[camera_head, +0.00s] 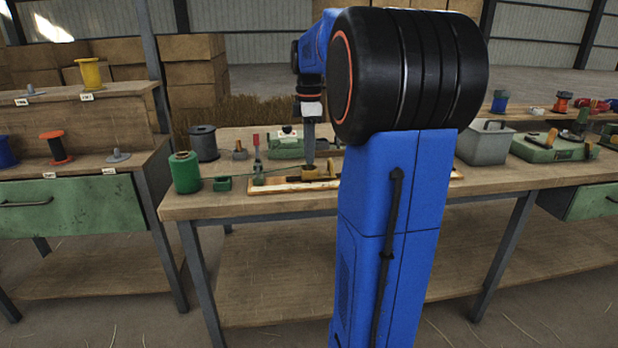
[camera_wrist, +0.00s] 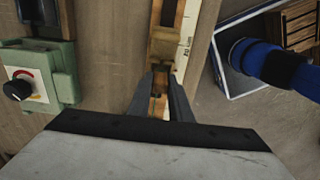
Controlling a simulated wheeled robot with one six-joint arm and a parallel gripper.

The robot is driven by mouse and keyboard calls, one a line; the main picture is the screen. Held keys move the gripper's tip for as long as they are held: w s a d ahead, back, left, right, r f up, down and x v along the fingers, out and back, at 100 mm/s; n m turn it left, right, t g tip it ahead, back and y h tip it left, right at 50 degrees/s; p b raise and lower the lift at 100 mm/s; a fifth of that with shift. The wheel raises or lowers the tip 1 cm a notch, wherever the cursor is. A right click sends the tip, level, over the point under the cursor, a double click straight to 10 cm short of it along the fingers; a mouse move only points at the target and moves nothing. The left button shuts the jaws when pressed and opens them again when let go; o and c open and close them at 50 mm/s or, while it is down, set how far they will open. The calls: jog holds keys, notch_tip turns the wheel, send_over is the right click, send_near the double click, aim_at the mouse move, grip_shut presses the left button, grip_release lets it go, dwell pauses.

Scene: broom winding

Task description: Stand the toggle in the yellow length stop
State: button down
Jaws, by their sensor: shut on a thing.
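My gripper (camera_head: 309,163) points down over the wooden jig board (camera_head: 285,187) on the bench. In the wrist view my gripper (camera_wrist: 160,98) has its two dark fingers closed around a small wooden piece (camera_wrist: 158,106), which seems to be the toggle. A bit of green line shows at it. The yellow length stop (camera_head: 312,173) is on the board right at my fingertips in the head view. In the wrist view a yellow-brown block (camera_wrist: 164,48), likely the stop, lies just beyond the fingertips. Whether the toggle touches the stop or stands in it, I cannot tell.
A green spool (camera_head: 185,172) stands at the bench's left end, with a thin line running toward the board. A dark spool (camera_head: 203,143) is behind it. A green box with a black knob (camera_wrist: 40,80) is left of my gripper. A grey bin (camera_head: 484,142) stands right.

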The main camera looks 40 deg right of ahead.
jog(key=shift+f, duration=1.05)
jog(key=c, duration=1.5)
grip_release()
jog(key=shift+c, duration=0.2)
jog(key=shift+r, duration=0.1)
notch_tip(320, 180, up, 17)
